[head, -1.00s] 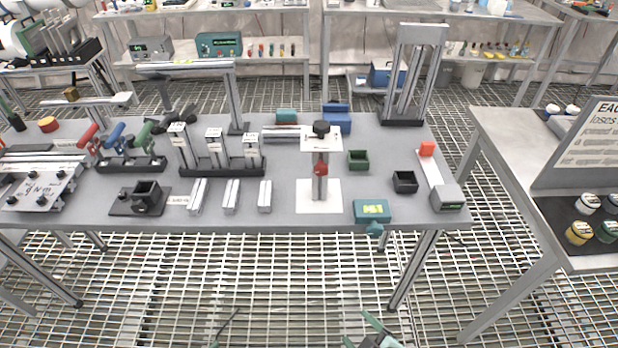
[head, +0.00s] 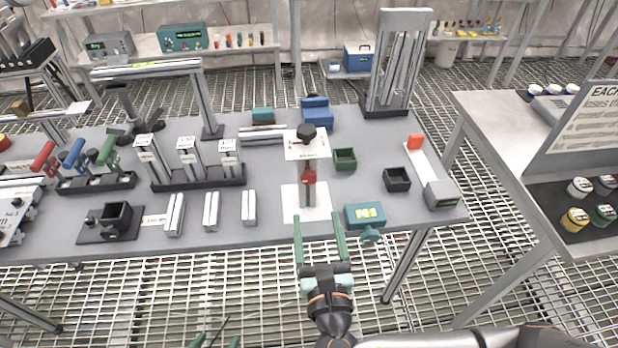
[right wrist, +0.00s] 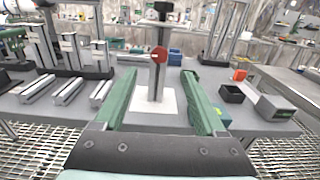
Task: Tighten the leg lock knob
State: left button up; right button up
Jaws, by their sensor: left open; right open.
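The leg stands upright on a white sheet (head: 291,205) near the table's front edge. A red knob (head: 309,177) is on its post, and a black knob (head: 306,132) tops it. In the right wrist view the red knob (right wrist: 159,54) and black top show between and beyond my fingers. My right gripper (head: 319,222) is open and empty, fingers pointing at the post from the front, apart from it. It also shows in the right wrist view (right wrist: 158,95). My left gripper (head: 215,335) shows only in part at the bottom edge.
A green bin (head: 344,159) and a black bin (head: 397,179) stand to the right. Several short metal profiles (head: 211,211) lie to the left.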

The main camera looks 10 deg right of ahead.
aim_at(310, 179)
jog(key=w, duration=1)
jog(key=shift+w, duration=0.3)
grip_shut()
